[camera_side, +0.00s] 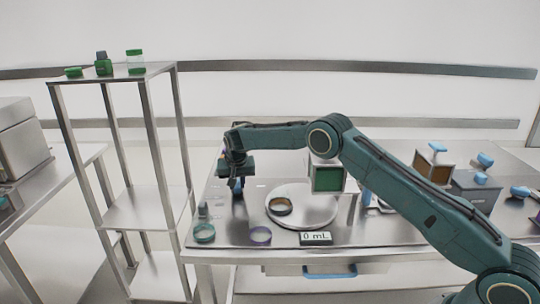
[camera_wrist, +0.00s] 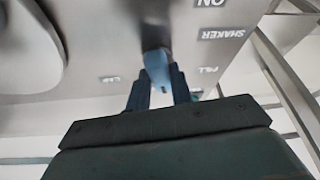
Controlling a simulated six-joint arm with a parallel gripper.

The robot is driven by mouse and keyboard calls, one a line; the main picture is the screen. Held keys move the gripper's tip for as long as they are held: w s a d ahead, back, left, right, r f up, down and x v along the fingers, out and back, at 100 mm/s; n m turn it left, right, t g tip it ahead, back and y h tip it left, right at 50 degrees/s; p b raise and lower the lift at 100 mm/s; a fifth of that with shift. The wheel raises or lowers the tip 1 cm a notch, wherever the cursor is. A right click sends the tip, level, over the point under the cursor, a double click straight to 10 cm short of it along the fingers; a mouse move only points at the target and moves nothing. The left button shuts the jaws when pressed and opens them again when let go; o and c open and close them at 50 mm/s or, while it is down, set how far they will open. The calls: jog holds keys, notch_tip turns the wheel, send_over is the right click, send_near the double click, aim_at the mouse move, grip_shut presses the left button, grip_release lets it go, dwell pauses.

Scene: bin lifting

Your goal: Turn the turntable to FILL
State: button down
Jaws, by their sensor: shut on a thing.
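Part of a round steel disc also shows at the left of the wrist view (camera_wrist: 22,60). My gripper (camera_side: 237,187) points down at the bench's left side, apart from the disc in the side view. In the wrist view my gripper (camera_wrist: 160,88) is shut on a blue handle (camera_wrist: 157,66) with a dark shaft.
A display (camera_side: 315,238) reads 0 mL at the bench front. A green-windowed box (camera_side: 328,179) stands behind the turntable. A steel shelf (camera_side: 150,205) stands left.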

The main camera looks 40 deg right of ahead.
jog(key=n+y, duration=0.1)
jog(key=n, duration=0.2)
jog(key=n+t+y, duration=0.1)
jog(key=n, duration=0.2)
jog(key=shift+d, duration=0.2)
jog(key=n+y, duration=0.2)
jog(key=n, duration=0.2)
jog(key=shift+d+n, duration=0.1)
jog(key=shift+n, duration=0.3)
jog(key=c, duration=1.2)
grip_release()
jog(key=shift+c, duration=0.2)
jog(key=shift+r, duration=0.15)
jog(key=v, duration=1.3)
jog(key=shift+r, duration=0.35)
